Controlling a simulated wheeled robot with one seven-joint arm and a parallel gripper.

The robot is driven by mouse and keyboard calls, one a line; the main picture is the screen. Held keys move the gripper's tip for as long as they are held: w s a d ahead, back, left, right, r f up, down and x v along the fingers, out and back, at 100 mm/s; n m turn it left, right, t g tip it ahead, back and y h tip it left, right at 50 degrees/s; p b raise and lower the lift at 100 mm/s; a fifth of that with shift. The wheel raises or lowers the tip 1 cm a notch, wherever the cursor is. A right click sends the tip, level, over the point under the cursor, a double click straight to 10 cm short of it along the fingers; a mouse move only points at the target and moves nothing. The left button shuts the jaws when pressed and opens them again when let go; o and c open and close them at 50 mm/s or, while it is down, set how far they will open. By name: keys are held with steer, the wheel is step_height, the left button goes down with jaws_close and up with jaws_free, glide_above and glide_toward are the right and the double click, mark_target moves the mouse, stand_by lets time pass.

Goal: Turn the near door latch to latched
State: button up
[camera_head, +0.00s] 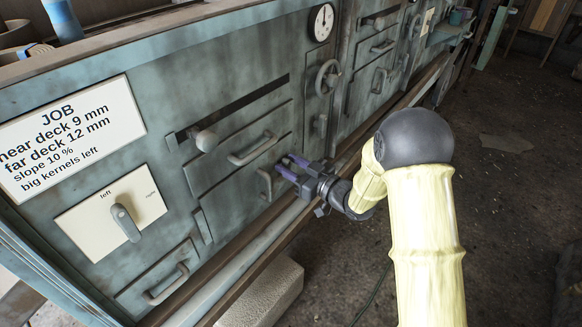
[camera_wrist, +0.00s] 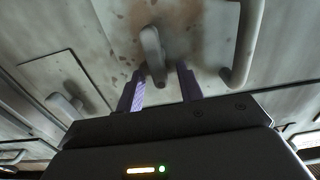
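A pale, rounded lever latch (camera_wrist: 152,48) sits on a worn door panel (camera_wrist: 110,30) in the wrist view. My gripper (camera_wrist: 160,75), with two purple fingers, is open, with one finger to each side of the latch's lower end. I cannot tell whether either finger touches it. In the head view my gripper (camera_head: 288,165) is at the lower door of the green machine, just right of its upright handle (camera_head: 265,184). The latch is hidden behind the gripper there.
A bar handle (camera_wrist: 240,50) stands right of the latch in the wrist view, and another lever (camera_wrist: 65,106) is at the left. In the head view a ledge (camera_head: 245,262) runs below the doors, with a pale block (camera_head: 268,295) on the floor. The floor at right is mostly clear.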

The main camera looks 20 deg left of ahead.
jaws_close()
steer(key=shift+n, duration=0.3)
steer(key=n+b, duration=0.5)
steer(key=b, duration=0.1)
steer(key=s+f+n+b, duration=0.1)
steer(key=n+b, duration=0.5)
steer(key=s+a+f+n+b, duration=0.1)
steer(key=n+b, duration=0.5)
steer(key=b, duration=0.1)
steer(key=shift+f, duration=0.1)
stand_by(0.5)
